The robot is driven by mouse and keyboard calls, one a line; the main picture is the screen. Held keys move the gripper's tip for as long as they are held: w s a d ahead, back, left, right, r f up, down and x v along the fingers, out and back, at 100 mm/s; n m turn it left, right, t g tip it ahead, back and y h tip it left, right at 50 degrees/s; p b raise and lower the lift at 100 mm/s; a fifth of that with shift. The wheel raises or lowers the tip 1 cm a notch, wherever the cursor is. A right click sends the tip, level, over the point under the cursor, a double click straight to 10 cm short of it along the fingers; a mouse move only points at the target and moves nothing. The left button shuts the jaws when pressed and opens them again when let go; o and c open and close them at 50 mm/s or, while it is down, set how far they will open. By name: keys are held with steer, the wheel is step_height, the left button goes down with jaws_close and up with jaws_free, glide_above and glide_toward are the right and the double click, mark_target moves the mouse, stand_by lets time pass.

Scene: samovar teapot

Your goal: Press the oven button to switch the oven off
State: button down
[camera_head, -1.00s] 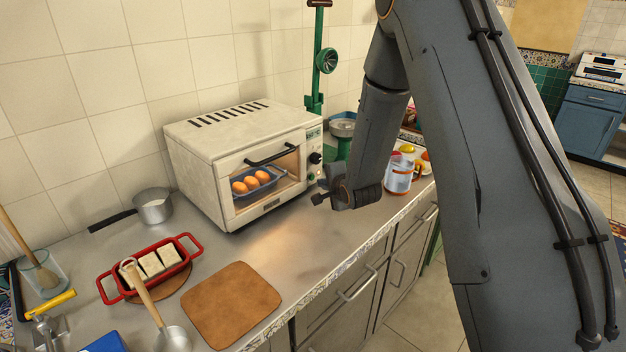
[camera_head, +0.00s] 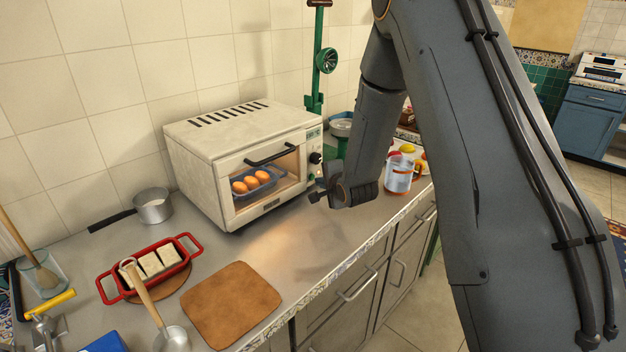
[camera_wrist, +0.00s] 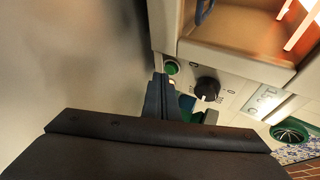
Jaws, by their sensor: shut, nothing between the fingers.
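The cream oven (camera_head: 215,165) stands against the wall with its door shut. Its inside is lit, and glowing bars show in the wrist view. Eggs in a dish (camera_head: 255,182) are inside. In the wrist view, the round green button (camera_wrist: 172,66) sits at the end of the oven's control panel, beside the black dial (camera_wrist: 207,88). My gripper (camera_head: 314,197) is shut and empty in front of the panel's lower part. In the wrist view, its fingertips (camera_wrist: 160,80) appear just beside the green button. I cannot tell whether they touch it.
A red dish with white blocks (camera_head: 152,265), a brown board (camera_head: 232,303), a saucepan (camera_head: 153,207) and a ladle (camera_head: 172,338) are on the counter to the left. A glass jar with red trim (camera_head: 398,176) stands right of my gripper. The counter before the oven is clear.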

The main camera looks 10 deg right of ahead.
steer(key=shift+w+a, duration=0.3)
steer(key=shift+w, duration=0.15)
stand_by(0.7)
steer(key=shift+s+d, duration=0.1)
steer(key=shift+s, duration=0.05)
steer(key=shift+s+d, duration=0.45)
steer(key=shift+s, duration=0.2)
steer(key=shift+p, duration=0.3)
steer(key=shift+s+d+p, duration=0.5)
steer(key=shift+s+d, duration=0.4)
steer(key=shift+s, duration=0.35)
steer(key=shift+s+d+p, duration=0.5)
steer(key=shift+s+d, duration=0.4)
steer(key=shift+s, duration=0.3)
